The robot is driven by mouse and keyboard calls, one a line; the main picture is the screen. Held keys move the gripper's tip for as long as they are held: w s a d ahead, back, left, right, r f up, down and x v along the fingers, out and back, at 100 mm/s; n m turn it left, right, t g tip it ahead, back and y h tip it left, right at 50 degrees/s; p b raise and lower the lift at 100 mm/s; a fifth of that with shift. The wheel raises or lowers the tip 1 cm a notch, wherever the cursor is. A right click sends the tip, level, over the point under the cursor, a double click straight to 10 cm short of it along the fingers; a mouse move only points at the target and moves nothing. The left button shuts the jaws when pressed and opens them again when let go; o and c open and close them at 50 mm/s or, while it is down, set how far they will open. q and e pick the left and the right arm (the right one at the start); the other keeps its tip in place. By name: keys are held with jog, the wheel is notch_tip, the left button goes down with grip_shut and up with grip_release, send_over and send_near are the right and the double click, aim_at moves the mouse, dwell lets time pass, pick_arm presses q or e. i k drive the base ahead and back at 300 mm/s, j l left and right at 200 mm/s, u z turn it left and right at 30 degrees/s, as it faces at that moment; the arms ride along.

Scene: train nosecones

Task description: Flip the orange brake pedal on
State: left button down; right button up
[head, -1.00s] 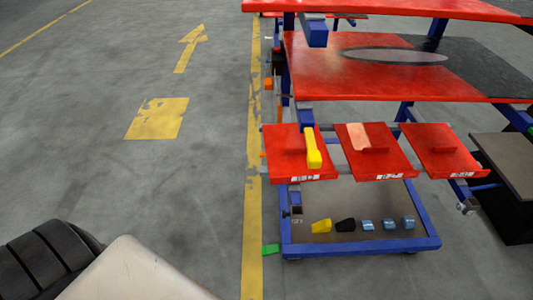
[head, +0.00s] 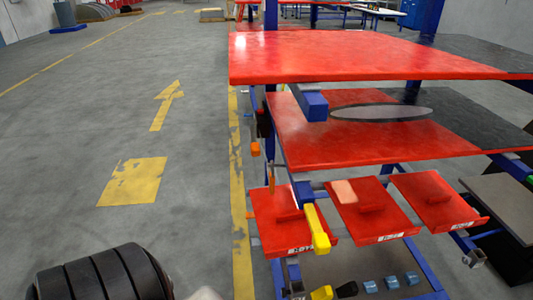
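A small orange piece (head: 255,148) shows at the left side of the cart, low beside its frame and near the yellow floor line. It is too small to tell for sure that it is the brake pedal, or whether it is up or down. A thin orange upright piece (head: 271,177) shows just below and to its right. The cart has a red upper shelf (head: 330,58), a second red shelf below it and blue posts. Neither of my grippers is in view.
Three tilted red trays (head: 435,190) stick out at the cart's near end. A yellow handle (head: 318,230) hangs by the left one. A dark-topped table (head: 508,205) stands at right. The grey floor (head: 60,160) left of the yellow line (head: 237,180) is open.

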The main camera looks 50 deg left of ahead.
aim_at(248, 215)
jog(key=j+z, duration=0.25)
jog(key=j, duration=1.15)
jog(key=j+z, duration=0.25)
jog(key=j, duration=1.9)
jog(key=k+j, duration=0.15)
jog(key=j, duration=1.4)
